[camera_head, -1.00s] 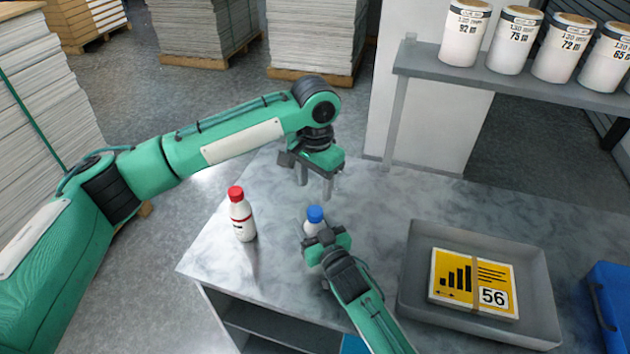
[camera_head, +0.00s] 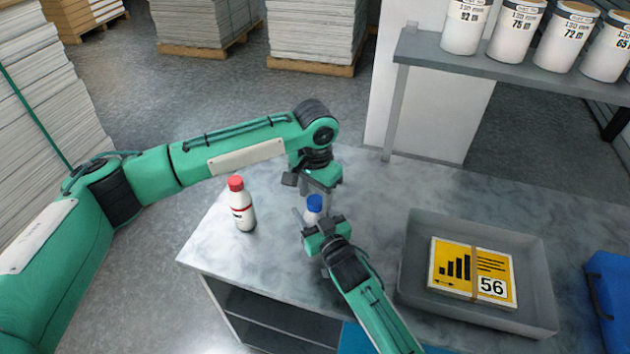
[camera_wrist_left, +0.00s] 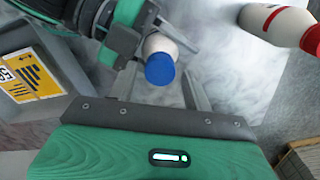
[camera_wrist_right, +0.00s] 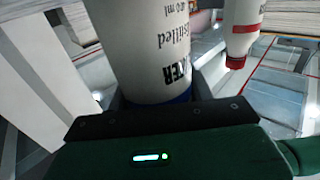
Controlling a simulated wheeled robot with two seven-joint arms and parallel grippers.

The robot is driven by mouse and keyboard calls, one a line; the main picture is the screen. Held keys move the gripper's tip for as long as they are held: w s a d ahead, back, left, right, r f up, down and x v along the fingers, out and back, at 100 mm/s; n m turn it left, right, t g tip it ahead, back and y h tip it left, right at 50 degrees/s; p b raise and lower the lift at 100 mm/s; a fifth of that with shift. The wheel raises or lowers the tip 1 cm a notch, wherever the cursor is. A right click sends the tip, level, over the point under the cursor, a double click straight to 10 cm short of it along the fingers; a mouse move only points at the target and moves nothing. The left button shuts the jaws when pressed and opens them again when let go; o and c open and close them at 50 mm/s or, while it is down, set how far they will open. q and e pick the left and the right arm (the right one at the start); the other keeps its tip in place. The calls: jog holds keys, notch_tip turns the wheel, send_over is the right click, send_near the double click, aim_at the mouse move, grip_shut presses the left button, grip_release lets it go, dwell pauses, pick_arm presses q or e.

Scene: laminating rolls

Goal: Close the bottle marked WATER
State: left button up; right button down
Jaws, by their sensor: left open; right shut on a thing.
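The WATER bottle, white with a blue cap (camera_head: 314,203), stands on the grey table. Part of its label, ending in "TER", shows on the bottle (camera_wrist_right: 150,45) in the right wrist view. My right gripper (camera_head: 312,222) is shut around the bottle's body. My left gripper (camera_head: 318,194) is open, pointing down at the cap. In the left wrist view the blue cap (camera_wrist_left: 160,68) appears between the left gripper's fingers (camera_wrist_left: 162,85). I cannot tell whether the fingers touch it, or how tightly the cap sits.
A white bottle with a red cap (camera_head: 242,208) stands to the left, near the table edge. A grey tray (camera_head: 405,270) with a yellow card marked 56 is at the right, beside a blue case (camera_head: 608,295). A shelf (camera_head: 480,68) with several white tubs is behind.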

pick_arm(q)
jog(key=shift+f, duration=0.5)
jog(key=c, duration=1)
jog(key=o, duration=1.2)
jog(key=shift+c, duration=0.2)
jog(key=shift+r, duration=0.15)
